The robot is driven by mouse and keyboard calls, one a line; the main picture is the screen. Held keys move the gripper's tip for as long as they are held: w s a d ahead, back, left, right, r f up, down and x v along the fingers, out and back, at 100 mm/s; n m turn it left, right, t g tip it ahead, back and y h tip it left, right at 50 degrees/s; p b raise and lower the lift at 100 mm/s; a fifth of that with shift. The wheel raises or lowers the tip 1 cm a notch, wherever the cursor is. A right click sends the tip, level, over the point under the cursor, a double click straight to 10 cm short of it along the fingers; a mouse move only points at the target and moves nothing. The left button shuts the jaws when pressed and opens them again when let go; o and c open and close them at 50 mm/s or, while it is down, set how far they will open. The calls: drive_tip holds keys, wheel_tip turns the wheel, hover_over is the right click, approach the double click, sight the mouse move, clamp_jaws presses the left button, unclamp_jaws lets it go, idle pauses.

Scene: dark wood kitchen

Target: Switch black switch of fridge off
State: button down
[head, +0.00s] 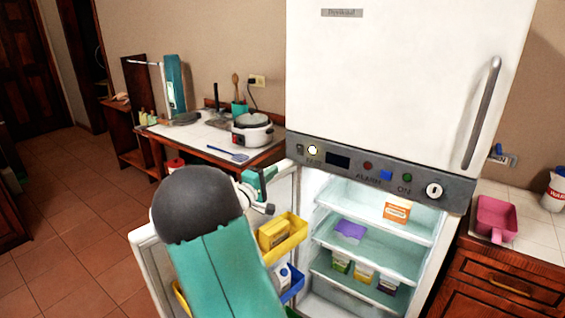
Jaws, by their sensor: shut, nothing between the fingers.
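The white fridge (400,70) stands at the centre right. A dark control panel (440,184) runs across it between the upper door and the open lower compartment. A small black switch (299,149) sits at the panel's left end, beside a lit yellowish round light (313,150). It is too small to tell which way it is set. My gripper (268,209) is shut and empty, below and left of the switch and apart from it, in front of the open lower door. My teal arm hides part of that door.
The lower door (150,250) stands open to the left, with yellow and blue bins. The panel also has a display (338,158), a blue switch (386,175), lights and a white knob (434,190). A counter with a rice cooker (252,131) is behind left; a pink container (496,219) is right.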

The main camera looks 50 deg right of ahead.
sight(299, 147)
drive_tip(key=d, duration=0.4)
drive_tip(key=d+r, duration=0.1)
drive_tip(key=d, duration=0.3)
drive_tip(key=w+d, duration=0.1)
drive_tip(key=d, duration=0.4)
drive_tip(key=shift+w+r, duration=0.1)
drive_tip(key=shift+r, duration=0.15)
drive_tip(key=shift+d+r, duration=0.2)
drive_tip(key=shift+d, duration=0.05)
drive_tip(key=shift+w+a, duration=0.1)
drive_tip(key=shift+a, duration=0.05)
